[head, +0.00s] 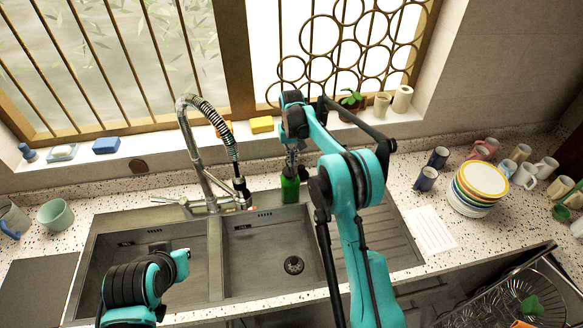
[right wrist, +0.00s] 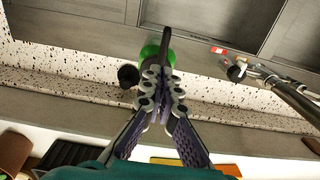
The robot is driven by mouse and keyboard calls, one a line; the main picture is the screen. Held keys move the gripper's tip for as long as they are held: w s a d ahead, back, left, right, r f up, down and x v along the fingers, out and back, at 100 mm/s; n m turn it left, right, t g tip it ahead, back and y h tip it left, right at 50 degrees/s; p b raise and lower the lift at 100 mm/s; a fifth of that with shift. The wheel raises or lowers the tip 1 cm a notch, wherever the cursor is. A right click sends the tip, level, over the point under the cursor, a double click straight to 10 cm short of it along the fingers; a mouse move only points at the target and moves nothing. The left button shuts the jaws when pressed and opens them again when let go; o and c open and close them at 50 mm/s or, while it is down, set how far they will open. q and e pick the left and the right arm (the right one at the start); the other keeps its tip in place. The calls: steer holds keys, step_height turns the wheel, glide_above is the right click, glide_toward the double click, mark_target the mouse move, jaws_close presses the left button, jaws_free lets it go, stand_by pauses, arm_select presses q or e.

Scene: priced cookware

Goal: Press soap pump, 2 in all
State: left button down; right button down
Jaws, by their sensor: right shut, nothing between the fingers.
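Whether the fingertips touch the pump is not clear. My left arm is at the lower left; its gripper is not seen.
The tall spring faucet (head: 190,130) stands close on the left. The double sink (head: 265,250) lies in front and is empty. A plate stack (head: 483,180) and several mugs are at the right. The windowsill (head: 190,142) behind holds sponges and a small plant (head: 350,99).

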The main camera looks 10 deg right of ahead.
steer(key=shift+f+b, duration=1.7)
steer(key=shift+f, duration=0.45)
steer(key=shift+r+p, duration=1.05)
steer(key=shift+r, duration=1.15)
steer(key=shift+f+b, duration=1.65)
steer(key=shift+f, duration=0.5)
steer(key=shift+r, duration=0.1)
steer(key=shift+r+p, duration=1.05)
steer(key=shift+r, duration=1)
steer(key=shift+r, duration=0.1)
